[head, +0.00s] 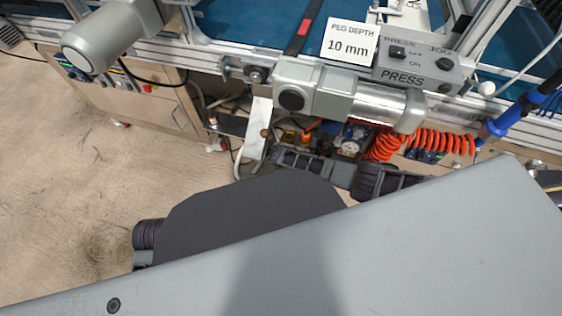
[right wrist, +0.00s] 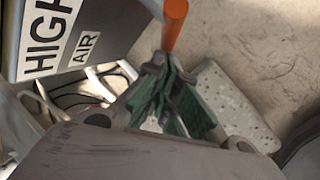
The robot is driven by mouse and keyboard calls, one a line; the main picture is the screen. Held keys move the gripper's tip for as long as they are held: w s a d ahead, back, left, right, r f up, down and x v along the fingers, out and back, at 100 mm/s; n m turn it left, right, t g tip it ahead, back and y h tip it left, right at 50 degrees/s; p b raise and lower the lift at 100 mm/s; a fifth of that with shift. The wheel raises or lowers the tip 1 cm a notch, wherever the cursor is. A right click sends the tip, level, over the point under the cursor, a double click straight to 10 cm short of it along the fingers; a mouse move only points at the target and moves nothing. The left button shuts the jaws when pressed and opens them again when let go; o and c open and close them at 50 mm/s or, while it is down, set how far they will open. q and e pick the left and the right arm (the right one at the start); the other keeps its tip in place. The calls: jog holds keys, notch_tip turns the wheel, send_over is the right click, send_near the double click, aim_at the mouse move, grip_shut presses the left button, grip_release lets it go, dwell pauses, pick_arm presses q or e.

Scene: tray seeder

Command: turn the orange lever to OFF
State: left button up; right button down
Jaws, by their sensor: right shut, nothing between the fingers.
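The orange lever (right wrist: 175,20) shows in the right wrist view as an upright orange bar at the top, its upper part cut off by the frame. My right gripper (right wrist: 160,66) is shut, with green pads on its fingers and nothing held. Its fingertips are right below the lever's lower visible end; I cannot tell whether they touch. The lever's mount and OFF marking are not visible. In the head view, a small orange bit (head: 311,126) shows under the bench; I cannot tell whether it is the lever. My left gripper is not in view.
A grey box labelled HIGH and AIR (right wrist: 30,40) stands left of the lever. In the head view, a PRESS switch box (head: 420,75), a grey motor (head: 310,88) and a coiled orange hose (head: 440,141) line the bench edge. Open floor (head: 70,180) lies left.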

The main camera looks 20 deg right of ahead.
jog(key=shift+s+d+f, duration=0.2)
jog(key=shift+d+f, duration=0.1)
jog(key=shift+f, duration=0.4)
jog(key=shift+r, duration=0.2)
jog(key=shift+r+p, duration=0.6)
jog(key=shift+p, duration=0.15)
jog(key=shift+s+r, duration=0.1)
jog(key=shift+r, duration=0.1)
jog(key=v, duration=1.1)
jog(key=shift+r, duration=0.25)
dwell(0.8)
jog(key=shift+s, duration=0.1)
dwell(0.4)
